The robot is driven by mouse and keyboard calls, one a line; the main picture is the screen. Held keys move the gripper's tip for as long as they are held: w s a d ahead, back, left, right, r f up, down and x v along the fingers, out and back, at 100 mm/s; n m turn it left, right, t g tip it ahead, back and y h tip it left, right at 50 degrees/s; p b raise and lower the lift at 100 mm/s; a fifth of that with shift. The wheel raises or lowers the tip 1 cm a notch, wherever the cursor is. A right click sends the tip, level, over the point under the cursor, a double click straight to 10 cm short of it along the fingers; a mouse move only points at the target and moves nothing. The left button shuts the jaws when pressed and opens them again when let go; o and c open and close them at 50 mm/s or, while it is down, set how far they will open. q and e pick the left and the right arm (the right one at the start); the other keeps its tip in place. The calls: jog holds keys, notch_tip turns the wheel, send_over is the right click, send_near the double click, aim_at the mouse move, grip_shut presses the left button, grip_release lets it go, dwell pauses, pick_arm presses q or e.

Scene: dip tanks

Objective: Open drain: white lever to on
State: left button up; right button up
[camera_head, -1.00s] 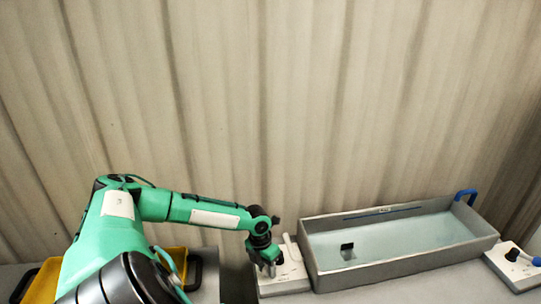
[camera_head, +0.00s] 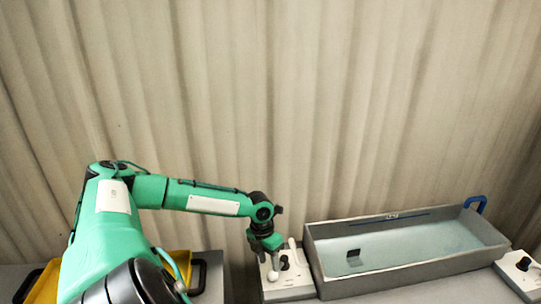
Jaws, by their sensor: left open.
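A pale control box (camera_head: 290,286) stands against the left end of the grey tank. It carries a black pivot (camera_head: 284,262), a white round knob (camera_head: 273,276) at its front left, and a white upright bar (camera_head: 292,244) at its back. I cannot tell for sure whether knob and bar belong to one lever. My left gripper (camera_head: 267,254) points down over the box's left side, open and empty, with its fingertips above the white knob. It hides part of the box. My right gripper is out of view.
The long grey tank (camera_head: 405,273) holds pale liquid, with a dark piece (camera_head: 353,256) in it and a blue handle (camera_head: 476,203) at its far right corner. A second control box (camera_head: 522,270) stands right of the tank. A yellow tray (camera_head: 45,285) lies at the left, partly behind my arm.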

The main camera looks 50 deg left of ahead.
pick_arm(q)
notch_tip(320, 180, up, 8)
jog(key=a+b, duration=0.1)
jog(key=shift+a, duration=0.25)
jog(key=shift+s, duration=0.15)
dwell(0.4)
